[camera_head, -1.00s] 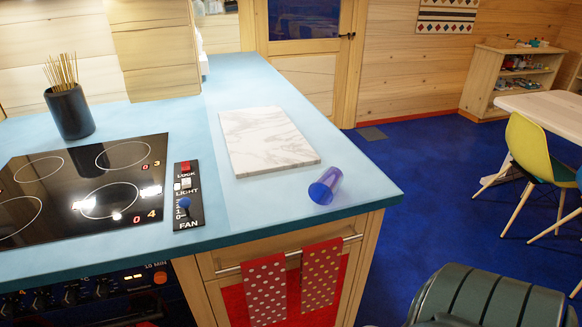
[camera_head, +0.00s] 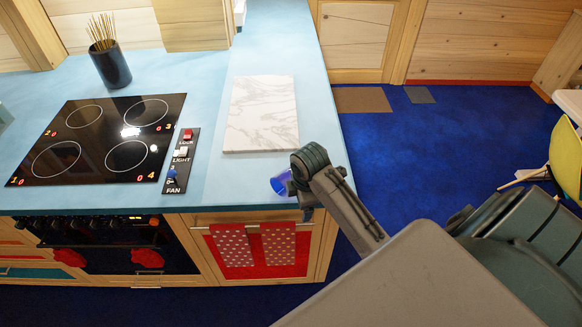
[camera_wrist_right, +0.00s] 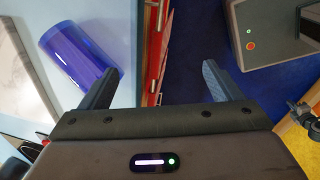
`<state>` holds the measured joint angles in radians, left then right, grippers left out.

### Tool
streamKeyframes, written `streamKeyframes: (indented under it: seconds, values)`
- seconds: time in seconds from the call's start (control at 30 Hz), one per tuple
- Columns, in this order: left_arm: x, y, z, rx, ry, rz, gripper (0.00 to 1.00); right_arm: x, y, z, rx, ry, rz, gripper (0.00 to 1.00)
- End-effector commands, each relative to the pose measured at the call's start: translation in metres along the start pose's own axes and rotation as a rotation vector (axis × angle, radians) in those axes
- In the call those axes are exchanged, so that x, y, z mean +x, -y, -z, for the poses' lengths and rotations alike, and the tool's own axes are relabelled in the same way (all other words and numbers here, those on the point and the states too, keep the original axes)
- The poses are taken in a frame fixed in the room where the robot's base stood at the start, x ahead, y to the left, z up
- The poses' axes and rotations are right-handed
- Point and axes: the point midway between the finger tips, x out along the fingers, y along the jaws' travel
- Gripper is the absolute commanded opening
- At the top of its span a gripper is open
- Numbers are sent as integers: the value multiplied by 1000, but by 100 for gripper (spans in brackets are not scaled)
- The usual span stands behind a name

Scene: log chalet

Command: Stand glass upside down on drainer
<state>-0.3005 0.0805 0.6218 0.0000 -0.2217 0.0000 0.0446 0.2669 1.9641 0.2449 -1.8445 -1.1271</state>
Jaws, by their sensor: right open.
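A translucent blue glass (camera_head: 280,183) lies on its side near the front right corner of the blue counter (camera_head: 228,193). In the head view my right arm partly hides it. In the right wrist view the glass (camera_wrist_right: 80,55) lies on the counter beside the left-hand finger, outside the jaws. My right gripper (camera_wrist_right: 160,80) is open and empty, its gap over the counter's edge and the red front below. My left gripper is not in view. I cannot make out a drainer in these frames.
A marble board (camera_head: 261,112) lies behind the glass. A black hob (camera_head: 100,138) and a fan control panel (camera_head: 180,162) are to the left, with a dark pot of sticks (camera_head: 110,65) behind. Dotted towels (camera_head: 255,248) hang below the counter's front edge. Blue floor lies to the right.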

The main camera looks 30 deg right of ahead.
Motion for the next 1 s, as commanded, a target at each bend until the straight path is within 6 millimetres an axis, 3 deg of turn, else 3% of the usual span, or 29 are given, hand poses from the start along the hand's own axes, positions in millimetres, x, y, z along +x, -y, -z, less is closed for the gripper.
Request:
streamKeyframes:
  seconds: [0.03, 0.3, 0.43, 0.63, 0.87, 1.0]
  values:
    - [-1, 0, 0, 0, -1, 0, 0, -8, -16, 0, -62, 3, 7, 85]
    - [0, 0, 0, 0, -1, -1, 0, -34, -90, -5, -414, -15, 64, 85]
    - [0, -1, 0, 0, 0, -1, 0, -48, -115, -8, -545, -32, 84, 85]
    - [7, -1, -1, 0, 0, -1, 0, -48, -125, -10, -613, -44, 96, 85]
    - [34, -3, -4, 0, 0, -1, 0, -22, -122, -9, -613, -44, 95, 85]
    - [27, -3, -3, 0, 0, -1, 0, -6, -120, -8, -612, -45, 98, 85]
